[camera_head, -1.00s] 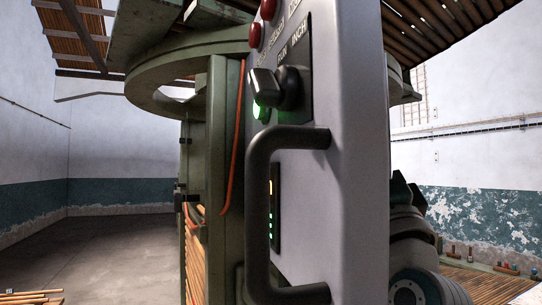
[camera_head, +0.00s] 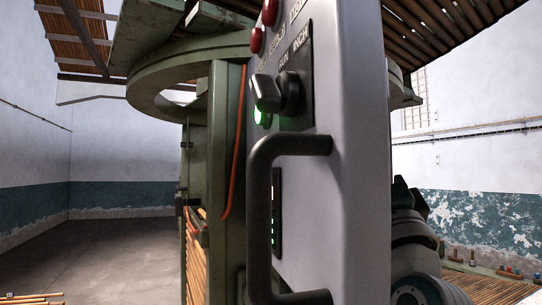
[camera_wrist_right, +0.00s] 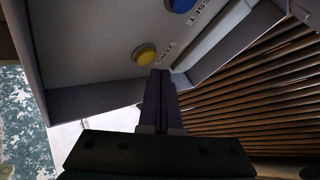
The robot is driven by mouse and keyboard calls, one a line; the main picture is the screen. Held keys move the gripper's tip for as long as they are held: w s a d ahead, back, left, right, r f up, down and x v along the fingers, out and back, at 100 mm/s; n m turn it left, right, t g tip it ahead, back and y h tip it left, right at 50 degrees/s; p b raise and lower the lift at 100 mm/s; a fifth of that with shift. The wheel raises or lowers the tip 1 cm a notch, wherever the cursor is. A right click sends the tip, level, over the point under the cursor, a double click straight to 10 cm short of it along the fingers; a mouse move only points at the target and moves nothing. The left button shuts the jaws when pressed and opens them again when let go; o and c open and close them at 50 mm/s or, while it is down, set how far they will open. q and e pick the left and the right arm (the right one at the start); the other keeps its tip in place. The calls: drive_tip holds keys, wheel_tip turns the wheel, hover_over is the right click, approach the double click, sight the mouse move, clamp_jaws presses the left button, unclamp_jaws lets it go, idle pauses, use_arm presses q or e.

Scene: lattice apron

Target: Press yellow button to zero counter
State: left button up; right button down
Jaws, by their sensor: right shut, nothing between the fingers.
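The yellow button (camera_wrist_right: 146,55) is a round button on a grey panel face (camera_wrist_right: 85,60) in the right wrist view, with a "ZERO" label beside it. My right gripper (camera_wrist_right: 160,76) is shut and empty. Its fingertips appear just below and to the right of the button in that view; I cannot tell whether they touch it. The head view shows the control box (camera_head: 360,150) edge-on, with a narrow dark strip with small lights (camera_head: 275,212) on its face. The yellow button does not show there. My left gripper is not in view.
A blue button (camera_wrist_right: 181,4) labelled "RESET" sits near the yellow one. In the head view, a dark handle (camera_head: 259,210) sticks out from the box, below a selector knob (camera_head: 288,92), a green lamp (camera_head: 262,115) and red buttons (camera_head: 257,41). Open floor (camera_head: 120,255) lies at left.

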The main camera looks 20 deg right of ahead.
idle(0.8)
drive_tip(key=shift+w+h+b, duration=0.3)
drive_tip(key=shift+w+b, duration=0.1)
drive_tip(key=shift+w, duration=0.05)
drive_tip(key=shift+w, duration=0.15)
idle(0.3)
